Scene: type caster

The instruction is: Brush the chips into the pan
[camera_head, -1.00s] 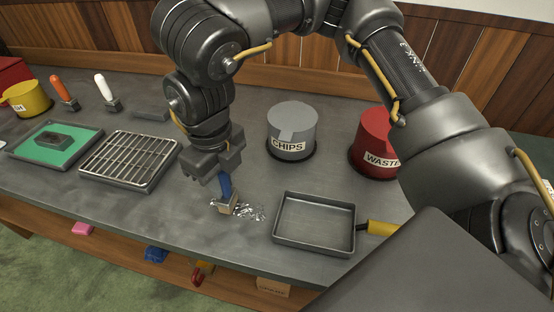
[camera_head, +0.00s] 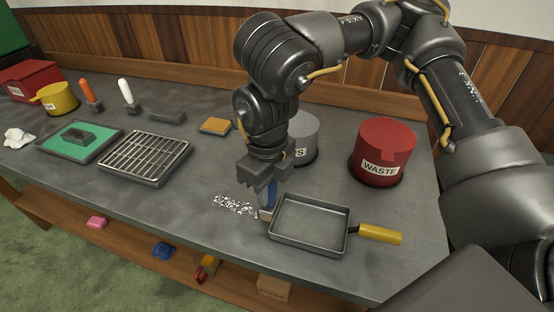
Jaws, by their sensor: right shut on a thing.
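My right gripper (camera_head: 262,178) is shut on the blue handle of a brush (camera_head: 271,193), held upright with its bristle head down near the table. The brush head is at the left edge of the pan (camera_head: 308,229), and I cannot tell whether it touches the rim. The pan is a grey, shallow square tray with a yellow handle (camera_head: 378,234) pointing right; its floor looks empty. The silvery chips (camera_head: 234,205) lie scattered on the table to the left of the brush. My left gripper is not in view.
A grey chips bin (camera_head: 306,139), partly hidden by my arm, and a red waste bin (camera_head: 383,152) stand behind the pan. A wire rack (camera_head: 146,155) and a green mat (camera_head: 66,151) lie to the left. The table's front edge is close below the pan.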

